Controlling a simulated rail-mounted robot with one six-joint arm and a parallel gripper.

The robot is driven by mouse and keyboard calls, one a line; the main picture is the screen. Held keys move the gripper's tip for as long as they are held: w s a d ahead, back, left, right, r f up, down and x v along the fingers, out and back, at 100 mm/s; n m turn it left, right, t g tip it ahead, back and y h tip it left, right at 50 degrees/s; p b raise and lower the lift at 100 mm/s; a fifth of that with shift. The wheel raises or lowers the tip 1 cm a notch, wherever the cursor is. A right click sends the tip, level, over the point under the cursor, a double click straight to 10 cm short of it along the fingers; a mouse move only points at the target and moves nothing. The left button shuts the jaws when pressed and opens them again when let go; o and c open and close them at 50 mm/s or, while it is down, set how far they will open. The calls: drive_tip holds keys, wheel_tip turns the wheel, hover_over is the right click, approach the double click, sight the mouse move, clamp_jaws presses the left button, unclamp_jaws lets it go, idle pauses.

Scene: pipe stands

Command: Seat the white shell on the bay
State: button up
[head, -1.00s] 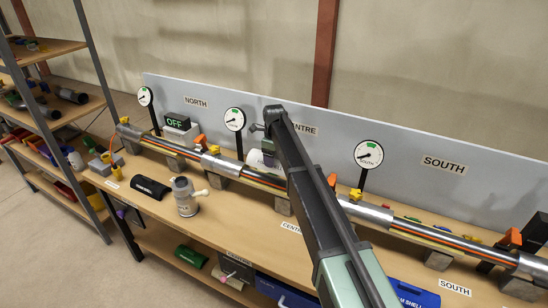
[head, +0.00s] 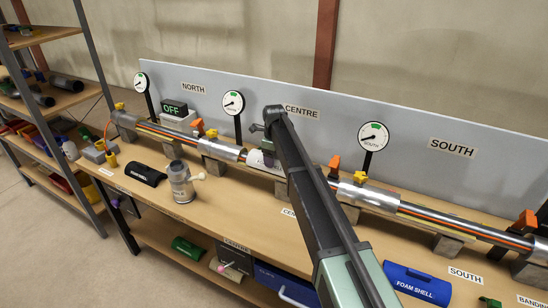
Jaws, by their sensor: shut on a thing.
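The white shell (head: 262,163) shows beside my arm in the head view, at the pipe's centre bay below the CENTRE sign. My arm hides its right part. My gripper (head: 268,157) is at the shell's upper side, shut on it, with its fingertips mostly hidden. The shell overlaps the line of the pipe (head: 228,150); whether it touches the pipe all along cannot be told. The striped pipe stretch under it is largely covered from view.
Orange and yellow clamps (head: 334,165) stand along the pipe, with round gauges (head: 373,137) behind. A grey canister (head: 180,182) and a black foam shell (head: 146,174) are on the bench front. A blue foam shell (head: 416,284) lies at lower right. A shelf rack (head: 70,110) stands left.

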drive_tip(key=shift+f+b, duration=0.4)
drive_tip(key=shift+f, duration=0.05)
drive_tip(key=o, duration=1)
drive_tip(key=shift+c, duration=0.2)
wheel_tip(320, 180, up, 11)
drive_tip(key=p, duration=1.1)
drive_tip(key=shift+r, duration=0.15)
drive_tip(key=shift+f, duration=0.2)
drive_tip(key=n, duration=0.4)
drive_tip(key=shift+s+d, duration=0.1)
drive_tip(key=shift+s, duration=0.15)
drive_tip(key=s+d+f+n+b, duration=0.1)
drive_tip(key=s+d+n, duration=0.4)
drive_tip(key=s, duration=0.8)
drive_tip(key=s+d+f+n+b, duration=0.1)
drive_tip(key=s+d+n, duration=0.4)
drive_tip(key=s, duration=0.8)
drive_tip(key=s+d+f+n+b, duration=0.1)
drive_tip(key=s+d+n, duration=0.4)
drive_tip(key=s+n, duration=0.4)
drive_tip(key=s, duration=0.4)
drive_tip(key=shift+f+n+b, duration=0.3)
drive_tip(key=shift+b, duration=0.05)
